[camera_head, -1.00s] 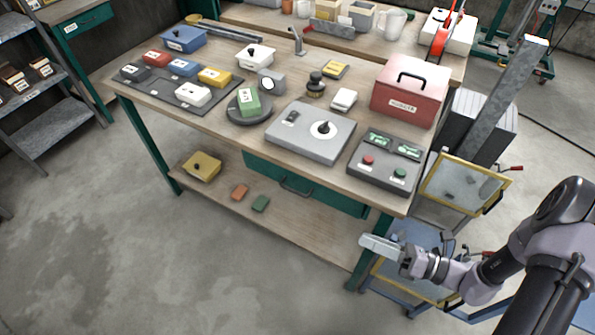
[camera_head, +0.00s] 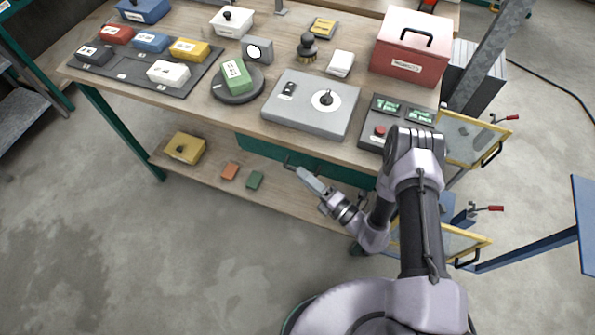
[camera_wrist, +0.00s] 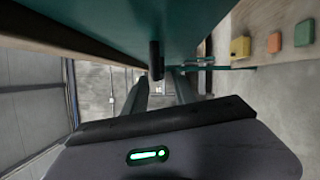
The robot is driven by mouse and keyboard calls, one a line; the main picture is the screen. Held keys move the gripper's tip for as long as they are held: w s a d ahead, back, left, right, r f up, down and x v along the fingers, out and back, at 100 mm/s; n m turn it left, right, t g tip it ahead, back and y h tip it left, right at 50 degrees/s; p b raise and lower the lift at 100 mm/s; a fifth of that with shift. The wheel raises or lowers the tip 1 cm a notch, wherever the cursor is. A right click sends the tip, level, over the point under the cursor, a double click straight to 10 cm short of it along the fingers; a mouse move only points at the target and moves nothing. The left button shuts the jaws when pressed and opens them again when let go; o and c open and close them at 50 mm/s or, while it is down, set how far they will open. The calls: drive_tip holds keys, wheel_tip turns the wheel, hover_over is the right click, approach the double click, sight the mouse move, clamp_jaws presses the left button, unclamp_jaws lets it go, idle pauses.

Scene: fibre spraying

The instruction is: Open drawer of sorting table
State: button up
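The sorting table (camera_head: 190,95) has a wooden top with a green drawer (camera_head: 262,150) under its front edge. The drawer looks shut. Its dark handle (camera_head: 289,164) shows only in part, because my gripper (camera_head: 303,174) is right in front of it. In the wrist view the green drawer front (camera_wrist: 205,25) fills the top, and the dark handle (camera_wrist: 156,60) stands out just ahead of my gripper. I cannot tell whether they touch.
A lower shelf (camera_head: 215,188) below the drawer holds a yellow box (camera_head: 185,148), an orange block (camera_head: 230,171) and a green block (camera_head: 255,180). Yellow-framed panels (camera_head: 470,140) stand at the table's right side. The floor (camera_head: 130,260) in front is clear.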

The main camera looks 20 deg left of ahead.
drive_tip(key=shift+x, duration=1.6)
clamp_jaws()
